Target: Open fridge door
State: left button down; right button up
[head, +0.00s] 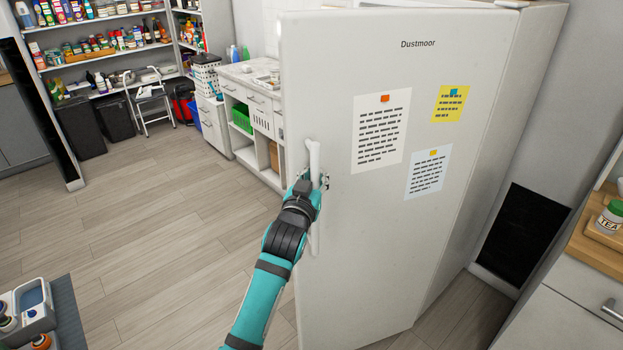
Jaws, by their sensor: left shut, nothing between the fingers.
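The white fridge door (375,240) fills the middle and right of the head view, with its face towards me. Its inside is hidden, and I cannot tell how far it stands from the fridge body (535,70). The upright white handle (314,155) is near the door's left edge. My left gripper (318,180) is at the middle of the handle, with its fingers shut and nothing held between them. My wrist and fingers partly cover the handle, so I cannot tell if they touch it. My right gripper is not in view.
Notes hang on the door, including a large white sheet (381,131). A counter (250,85) stands behind its left edge. Open wooden floor (150,230) lies to the left. A worktop with a tea jar (610,217) is at right.

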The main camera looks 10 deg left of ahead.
pick_arm(q)
jog(key=shift+a, duration=0.4)
jog(key=c, duration=1.2)
grip_release()
jog(key=shift+s+a+r, duration=0.1)
jog(key=shift+s+a, duration=0.15)
jog(key=shift+a, duration=0.05)
jog(key=shift+o, duration=0.2)
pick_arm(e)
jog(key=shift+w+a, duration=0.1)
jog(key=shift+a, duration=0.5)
pick_arm(q)
jog(key=shift+d, duration=0.1)
jog(key=s+a, duration=0.1)
jog(key=s, duration=1.1)
jog(key=shift+a, duration=0.35)
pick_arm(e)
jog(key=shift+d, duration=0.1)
